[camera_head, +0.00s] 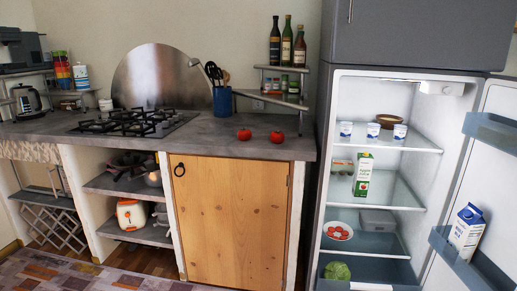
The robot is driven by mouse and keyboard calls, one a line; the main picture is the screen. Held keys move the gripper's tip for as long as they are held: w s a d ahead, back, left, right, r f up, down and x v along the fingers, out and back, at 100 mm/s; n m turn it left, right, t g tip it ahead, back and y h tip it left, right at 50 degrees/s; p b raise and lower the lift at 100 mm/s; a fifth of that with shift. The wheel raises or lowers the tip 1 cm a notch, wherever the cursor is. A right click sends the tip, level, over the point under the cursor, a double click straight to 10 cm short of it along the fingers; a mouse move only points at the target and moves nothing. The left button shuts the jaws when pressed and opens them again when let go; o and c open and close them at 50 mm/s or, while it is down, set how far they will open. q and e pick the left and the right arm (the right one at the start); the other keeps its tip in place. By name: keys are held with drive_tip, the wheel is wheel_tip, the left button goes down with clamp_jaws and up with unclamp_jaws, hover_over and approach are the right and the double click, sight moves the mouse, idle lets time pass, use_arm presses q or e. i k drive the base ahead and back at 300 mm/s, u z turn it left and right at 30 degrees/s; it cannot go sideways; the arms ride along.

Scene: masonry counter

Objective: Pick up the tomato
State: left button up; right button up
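Two red tomatoes rest on the grey masonry counter (205,142), right of the gas hob. The left tomato (243,134) and the right tomato (277,137) lie a short gap apart, near the counter's front edge. A plate with red and white round items (338,231) is inside the open fridge; they are too small to identify surely. Neither of my grippers shows in the head view.
A gas hob (135,122) and a blue utensil holder (222,101) stand on the counter. A corner shelf (283,94) with bottles is behind the tomatoes. The fridge door (490,180) stands open at right. Counter space in front of the utensil holder is clear.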

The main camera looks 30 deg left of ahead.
sight(277, 137)
drive_tip(key=u, duration=0.7)
drive_tip(key=i, duration=1.45)
drive_tip(key=z, duration=0.45)
